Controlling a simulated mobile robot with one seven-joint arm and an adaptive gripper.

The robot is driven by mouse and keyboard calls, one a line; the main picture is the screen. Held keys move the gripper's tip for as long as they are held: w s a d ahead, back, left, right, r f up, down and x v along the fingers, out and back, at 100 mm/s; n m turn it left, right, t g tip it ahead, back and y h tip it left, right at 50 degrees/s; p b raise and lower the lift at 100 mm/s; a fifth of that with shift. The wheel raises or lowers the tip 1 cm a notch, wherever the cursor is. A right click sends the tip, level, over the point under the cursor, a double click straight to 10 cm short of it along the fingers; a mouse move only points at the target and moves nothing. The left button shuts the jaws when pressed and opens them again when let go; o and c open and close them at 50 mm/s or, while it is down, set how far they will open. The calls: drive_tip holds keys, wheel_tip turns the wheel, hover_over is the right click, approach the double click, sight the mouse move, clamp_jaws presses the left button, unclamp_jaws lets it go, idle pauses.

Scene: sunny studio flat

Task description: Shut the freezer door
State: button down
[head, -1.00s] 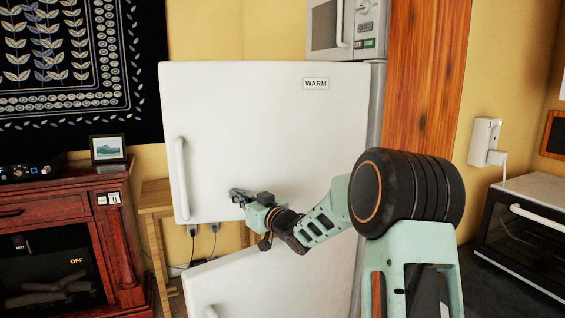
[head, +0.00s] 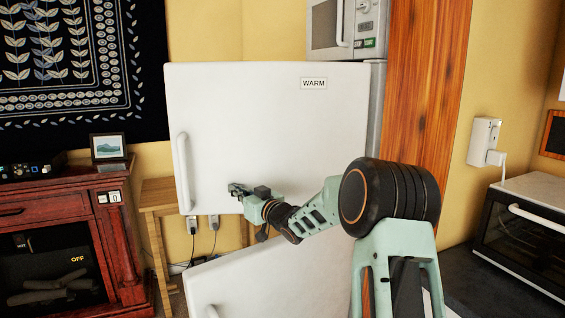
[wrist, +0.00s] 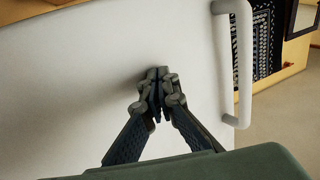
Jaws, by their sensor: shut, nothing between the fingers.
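A tall fridge-freezer has an upper white door (head: 265,130) with a "WARM" label (head: 313,84) and a vertical handle (head: 182,170) on its left. This door stands ajar, hinged on the right. A lower white door (head: 275,280) also stands open, angled out below it. The frames do not tell which is the freezer door. My gripper (head: 236,189) is shut and empty, its fingertips at the upper door's lower middle. In the wrist view the closed fingertips (wrist: 157,76) appear against the white door face (wrist: 75,85), left of the handle (wrist: 242,70). Contact is hard to confirm.
A red wooden fireplace cabinet (head: 60,215) and a small wooden table (head: 155,200) stand at left. A microwave (head: 345,28) sits above the fridge. A wooden panel (head: 425,110) and a counter oven (head: 525,235) are on the right. Plugs (head: 192,224) show below the upper door.

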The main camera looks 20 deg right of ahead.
sight(241, 185)
drive_tip(key=shift+w, duration=0.1)
drive_tip(key=shift+w+d+p, duration=0.2)
drive_tip(key=shift+w+p, duration=0.6)
drive_tip(key=shift+w, duration=1.1)
drive_tip(key=shift+w+d+r+p, duration=0.15)
drive_tip(key=shift+w+p, duration=0.35)
drive_tip(key=shift+w+d+p, duration=0.15)
drive_tip(key=shift+w+p, duration=0.25)
drive_tip(key=shift+w, duration=0.35)
drive_tip(key=shift+w+d+p, duration=0.15)
drive_tip(key=shift+w+p, duration=0.2)
drive_tip(key=shift+w, duration=0.35)
